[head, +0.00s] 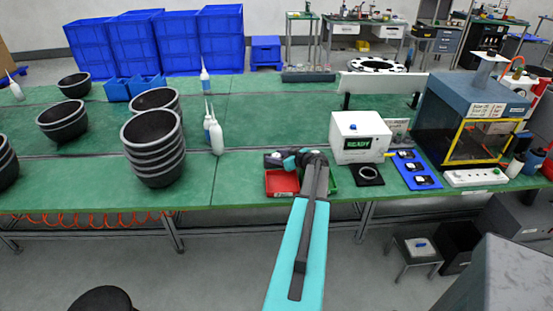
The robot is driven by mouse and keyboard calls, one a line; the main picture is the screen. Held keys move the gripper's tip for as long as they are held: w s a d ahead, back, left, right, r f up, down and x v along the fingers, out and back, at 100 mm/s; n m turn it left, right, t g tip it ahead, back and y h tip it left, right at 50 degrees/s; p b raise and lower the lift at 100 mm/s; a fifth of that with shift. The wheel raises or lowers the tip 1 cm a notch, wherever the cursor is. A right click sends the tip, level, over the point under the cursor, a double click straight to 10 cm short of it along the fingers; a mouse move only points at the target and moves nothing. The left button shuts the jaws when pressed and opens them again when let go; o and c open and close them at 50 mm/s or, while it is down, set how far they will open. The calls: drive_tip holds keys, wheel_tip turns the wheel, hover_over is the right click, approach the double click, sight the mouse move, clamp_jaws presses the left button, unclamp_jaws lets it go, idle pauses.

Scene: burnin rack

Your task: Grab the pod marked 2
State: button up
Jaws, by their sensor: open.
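A blue rack (428,182) lies on the green bench at the right and holds a few small dark and white pods (412,167). Their markings are too small to read, so I cannot tell which is marked 2. My gripper (272,160) is above the red tray (283,184), well left of the rack. It is small in the view; it is open, and I see nothing held in it. My own arm hides part of the bench beside the trays.
A white box reading READY (359,137) stands between my arm and the rack, with a black ring (368,175) before it. Right of the rack are a blue-grey machine with a yellow frame (462,112) and a power strip (475,177). Stacked black bowls (153,150) stand left.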

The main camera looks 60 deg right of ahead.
sight(277, 155)
idle(0.3)
drive_tip(key=c, duration=0.8)
drive_tip(key=shift+r, duration=0.15)
drive_tip(key=shift+r+b, duration=1)
drive_tip(key=shift+r, duration=0.35)
drive_tip(key=s+b, duration=0.1)
drive_tip(key=s, duration=0.4)
drive_tip(key=s+r+b, duration=0.1)
drive_tip(key=s+b, duration=0.1)
drive_tip(key=s, duration=0.3)
drive_tip(key=s+d+r+b, duration=0.1)
drive_tip(key=s+b, duration=0.1)
drive_tip(key=s, duration=0.4)
